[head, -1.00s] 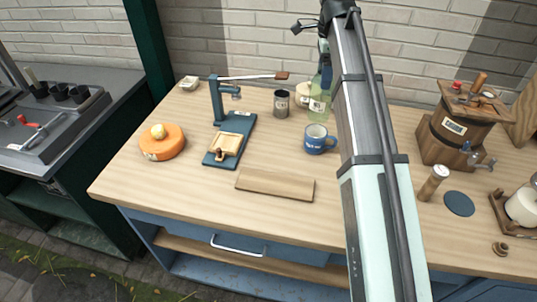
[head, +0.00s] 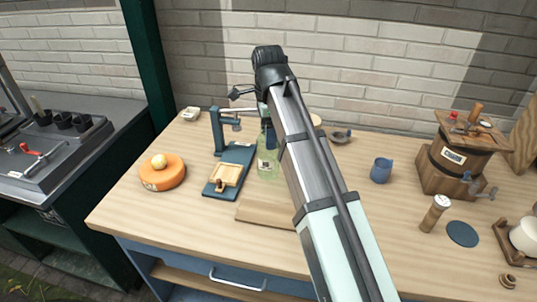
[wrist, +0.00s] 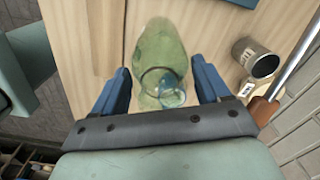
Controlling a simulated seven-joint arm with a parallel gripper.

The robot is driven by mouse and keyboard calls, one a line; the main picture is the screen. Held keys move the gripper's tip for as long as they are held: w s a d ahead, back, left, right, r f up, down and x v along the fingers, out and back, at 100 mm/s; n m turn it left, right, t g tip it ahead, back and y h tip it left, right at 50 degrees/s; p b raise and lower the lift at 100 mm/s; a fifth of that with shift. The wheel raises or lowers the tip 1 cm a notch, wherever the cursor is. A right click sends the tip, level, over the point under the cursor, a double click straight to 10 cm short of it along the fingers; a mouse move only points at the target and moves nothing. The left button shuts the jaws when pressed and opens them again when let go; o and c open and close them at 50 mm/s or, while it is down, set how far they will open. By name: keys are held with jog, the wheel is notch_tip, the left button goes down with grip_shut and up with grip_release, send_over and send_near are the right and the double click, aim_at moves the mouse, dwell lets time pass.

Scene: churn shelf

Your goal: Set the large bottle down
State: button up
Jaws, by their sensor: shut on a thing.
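The large bottle (head: 267,163) is pale green, see-through glass with a label. My gripper (head: 266,124) is shut on it near its top, and the bottle hangs upright or nearly so over the wooden counter (head: 120,207). In the wrist view the bottle (wrist: 160,50) lies between my two blue fingers (wrist: 162,88). It is just right of the blue press stand and behind the plank in the head view. I cannot tell whether its base touches the counter. My arm hides part of the area to its right.
The blue press stand (head: 217,133) is close on the left, its lever (wrist: 290,70) near my gripper in the wrist view. A metal cup (wrist: 258,62) is nearby. A wooden plank (head: 262,213) lies in front. A blue mug (head: 381,171) stands right, with clear counter around it.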

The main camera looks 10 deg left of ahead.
jog(key=shift+f, duration=2.5)
jog(key=o, duration=1.7)
jog(key=shift+f, duration=0.1)
jog(key=shift+c, duration=0.2)
jog(key=shift+r, duration=3.9)
